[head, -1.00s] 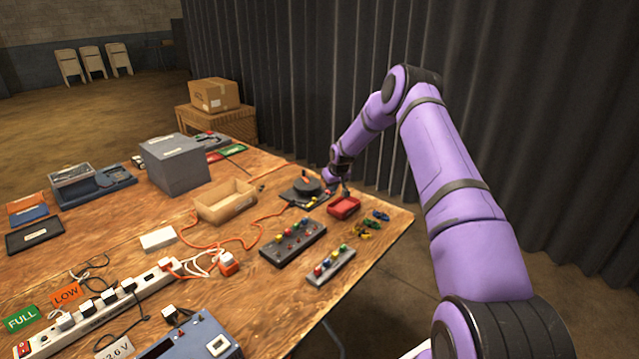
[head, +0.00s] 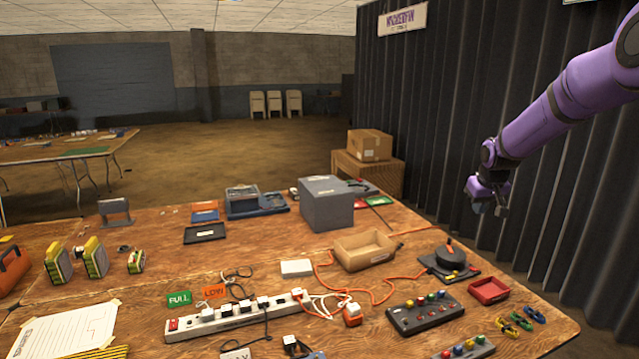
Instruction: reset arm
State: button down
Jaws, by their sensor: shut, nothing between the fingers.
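My purple arm (head: 565,100) comes in from the right edge of the head view. My gripper (head: 490,208) hangs in the air at its end, small and dark, in front of the dark corrugated curtain. It appears past the table's far right edge, above the red tray. The gripper is shut with nothing in it. It looks clear of the wooden table (head: 230,275) and of everything on it.
Below the gripper are a red tray (head: 488,291), a black device with a round top (head: 449,262) and a button box (head: 425,313). An open cardboard box (head: 364,251), grey box (head: 326,204) and white power strip (head: 236,318) stand leftward. The curtain (head: 430,110) closes off the right.

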jog(key=s+a+r, duration=0.5)
jog(key=s+r, duration=0.3)
jog(key=s, duration=0.3)
jog(key=s+a+r, duration=0.4)
jog(key=s+r, duration=0.4)
jog(key=s, duration=0.2)
jog(key=s+a, duration=0.2)
jog(key=s, duration=1.1)
jog(key=s+a, duration=0.3)
jog(key=s, duration=1)
jog(key=shift+m+t+y, duration=0.4)
jog(key=shift+d, duration=0.2)
